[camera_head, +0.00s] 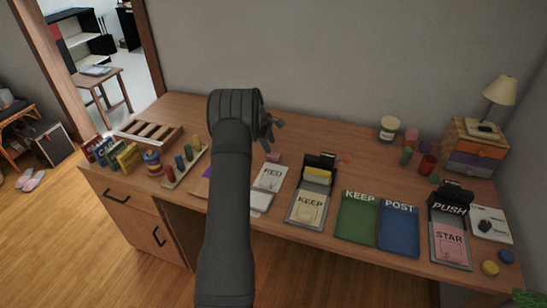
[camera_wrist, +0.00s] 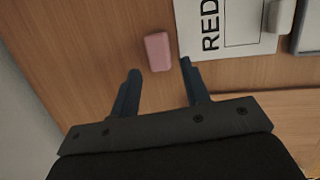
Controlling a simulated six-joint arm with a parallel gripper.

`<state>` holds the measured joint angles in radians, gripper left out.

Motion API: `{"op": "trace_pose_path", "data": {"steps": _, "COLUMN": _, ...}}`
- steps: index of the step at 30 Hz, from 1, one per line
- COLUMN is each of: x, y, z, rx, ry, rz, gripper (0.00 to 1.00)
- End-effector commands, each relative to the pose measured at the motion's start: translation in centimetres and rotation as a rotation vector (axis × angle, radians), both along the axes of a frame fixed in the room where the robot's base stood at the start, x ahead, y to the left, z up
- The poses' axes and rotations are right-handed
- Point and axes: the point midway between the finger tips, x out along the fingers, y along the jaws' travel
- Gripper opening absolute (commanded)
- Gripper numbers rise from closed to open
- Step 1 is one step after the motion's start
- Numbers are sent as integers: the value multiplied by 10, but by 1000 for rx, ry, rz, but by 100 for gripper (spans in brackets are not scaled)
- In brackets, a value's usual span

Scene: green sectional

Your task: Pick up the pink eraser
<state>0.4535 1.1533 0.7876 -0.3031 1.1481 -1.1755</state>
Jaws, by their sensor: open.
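The pink eraser (camera_wrist: 158,52) is a small rounded block lying on the wooden desk (camera_wrist: 95,38). In the wrist view it lies just beyond my open fingertips, in line with the gap between them. In the head view the eraser (camera_head: 273,157) shows small, just above the RED card (camera_head: 270,178). My gripper (camera_wrist: 160,75) is open and empty, with dark fingers apart on either side of the gap. In the head view my gripper (camera_head: 269,133) is partly hidden behind my own arm.
The RED card lies close to the right of the eraser in the wrist view. KEEP (camera_head: 358,217) and POST (camera_head: 399,230) mats, a black-topped KEEP holder (camera_head: 311,205) and a PUSH holder (camera_head: 450,240) stand to the right. Pegs on a board (camera_head: 186,166) stand left. Bare desk lies behind.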

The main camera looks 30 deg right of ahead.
Motion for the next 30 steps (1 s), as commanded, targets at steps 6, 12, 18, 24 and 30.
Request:
{"op": "trace_pose_path", "data": {"steps": 6, "x": 0, "y": -3, "z": -11, "rx": 0, "ry": 0, "rz": 0, "gripper": 42}}
{"op": "trace_pose_path", "data": {"steps": 12, "x": 1, "y": -10, "z": -36, "rx": 0, "ry": 1, "rz": -1, "gripper": 42}}
{"op": "trace_pose_path", "data": {"steps": 18, "x": 0, "y": -17, "z": -57, "rx": 0, "ry": 0, "rz": -1, "gripper": 42}}
{"op": "trace_pose_path", "data": {"steps": 24, "x": 0, "y": -17, "z": -57, "rx": -1, "ry": -1, "rz": -1, "gripper": 40}}
{"op": "trace_pose_path", "data": {"steps": 30, "x": 0, "y": -16, "z": -57, "rx": 0, "ry": 0, "rz": -1, "gripper": 8}}
